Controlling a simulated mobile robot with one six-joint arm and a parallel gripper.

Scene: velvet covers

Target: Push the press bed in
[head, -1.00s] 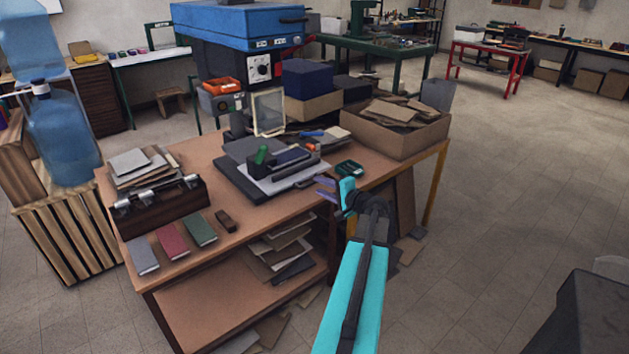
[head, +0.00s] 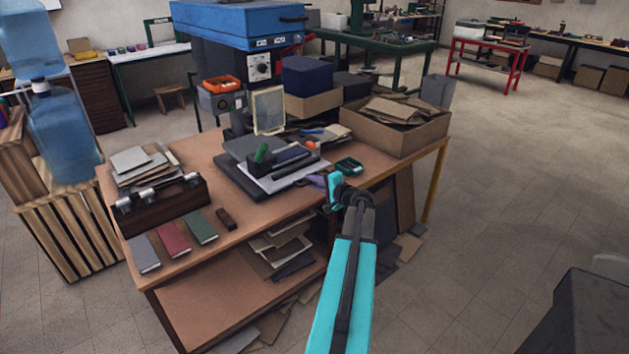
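The press with the blue top (head: 240,25) and a black body with a dial stands at the back of the brown worktable. The press bed looks to be the dark grey slab (head: 238,178) that sticks out in front of it. White paper, a green-handled tool and dark blocks lie on the slab.
A cardboard box of scraps (head: 405,127) stands at the table's right end. A wooden rack with metal rods (head: 160,205) and coloured books (head: 172,238) are on the left.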

